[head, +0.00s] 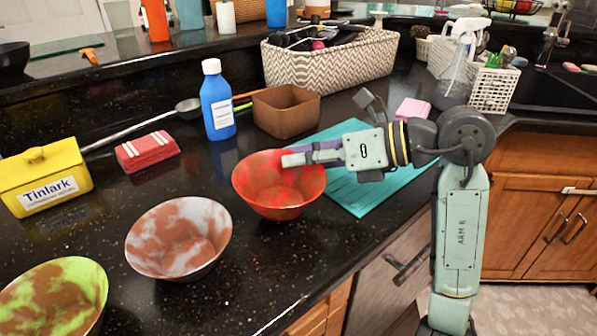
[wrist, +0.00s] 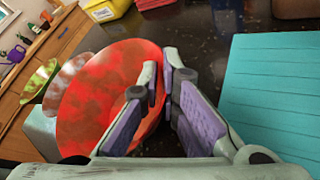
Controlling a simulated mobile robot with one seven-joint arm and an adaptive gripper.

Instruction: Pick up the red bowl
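The red bowl (head: 270,200) has brownish patches and is at the counter's front edge, left of the teal mat, in the head view. It fills the left middle of the wrist view (wrist: 88,110). My gripper (head: 290,159) reaches in from the right at the bowl's rim. In the wrist view my gripper's fingers (wrist: 160,75) are close together, one inside the bowl and one outside, shut on its rim. The bowl's far wall is partly hidden by the fingers. I cannot tell whether its base touches the counter.
A white-brown bowl (head: 180,240) and a green-brown bowl (head: 55,298) stand to the left. Behind are a blue bottle (head: 217,100), a brown box (head: 286,110) and a red cloth stack (head: 147,151). The teal mat (head: 350,195) lies under my arm. A spray bottle (head: 458,75) stands right.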

